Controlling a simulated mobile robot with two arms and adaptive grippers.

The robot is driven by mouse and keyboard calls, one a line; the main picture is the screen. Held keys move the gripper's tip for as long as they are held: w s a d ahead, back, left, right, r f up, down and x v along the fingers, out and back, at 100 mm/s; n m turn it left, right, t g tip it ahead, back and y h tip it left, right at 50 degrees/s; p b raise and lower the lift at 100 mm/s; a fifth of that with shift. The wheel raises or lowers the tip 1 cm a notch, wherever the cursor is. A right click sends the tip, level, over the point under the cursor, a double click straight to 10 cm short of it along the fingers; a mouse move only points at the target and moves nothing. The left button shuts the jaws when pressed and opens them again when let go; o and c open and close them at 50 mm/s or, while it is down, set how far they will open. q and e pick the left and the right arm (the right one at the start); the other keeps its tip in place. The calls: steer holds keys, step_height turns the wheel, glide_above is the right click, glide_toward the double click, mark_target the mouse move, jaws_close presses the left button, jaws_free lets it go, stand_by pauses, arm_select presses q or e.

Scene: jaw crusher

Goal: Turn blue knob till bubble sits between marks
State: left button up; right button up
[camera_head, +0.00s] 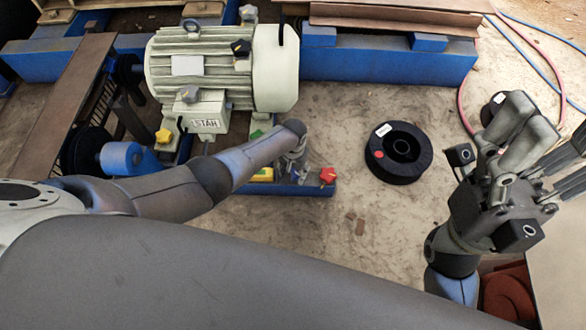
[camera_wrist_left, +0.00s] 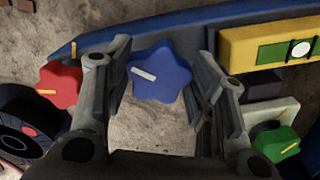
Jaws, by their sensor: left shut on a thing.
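The star-shaped blue knob (camera_wrist_left: 160,73), with a pale stripe, sits between the two fingers of my left gripper (camera_wrist_left: 162,88) in the left wrist view. The gripper is shut on it. In the head view my left gripper (camera_head: 295,165) reaches down at the blue base and mostly hides the knob. A yellow level (camera_wrist_left: 265,48) with a green vial is at the upper right of the wrist view. Its pale round bubble (camera_wrist_left: 301,49) shows near the right picture edge, right of a dark line. My right gripper (camera_head: 550,145) is open and empty at the right of the head view.
A red knob (camera_head: 328,175) and a green knob (camera_wrist_left: 276,144) flank the blue one. A large pale motor (camera_head: 222,75) stands behind my left arm. A black ring (camera_head: 398,153) lies on the floor. Hoses (camera_head: 545,55) run at the upper right.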

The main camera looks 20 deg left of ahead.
mark_target(293, 172)
stand_by(0.3)
arm_select(q)
steer(key=o, duration=1)
steer(key=shift+r, duration=0.1)
steer(key=shift+r, duration=5.9)
